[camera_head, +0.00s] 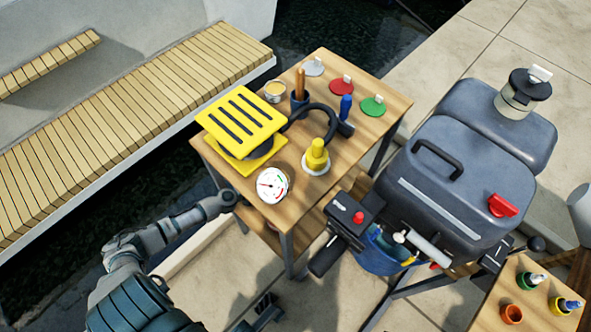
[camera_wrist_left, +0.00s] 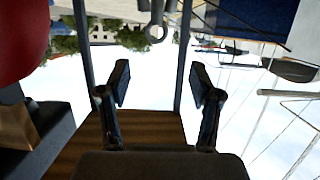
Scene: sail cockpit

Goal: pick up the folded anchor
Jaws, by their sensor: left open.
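In the left wrist view, which is upside down, a grey metal piece with a ring (camera_wrist_left: 157,28) shows at the top edge between two table posts. It looks like the end of the folded anchor; the rest is out of frame. My left gripper (camera_wrist_left: 160,85) is open and empty, its fingers apart and not touching the ring. In the head view my left arm reaches to the near-left side of the table, and its gripper is hidden there. No anchor shows in the head view. A dark pronged part at the bottom edge looks like my right gripper (camera_head: 265,310).
The wooden table (camera_head: 385,98) carries a yellow slatted block (camera_head: 240,120), a gauge (camera_head: 272,185) and tools. Its legs and lower shelf (camera_head: 260,228) stand close to my left arm.

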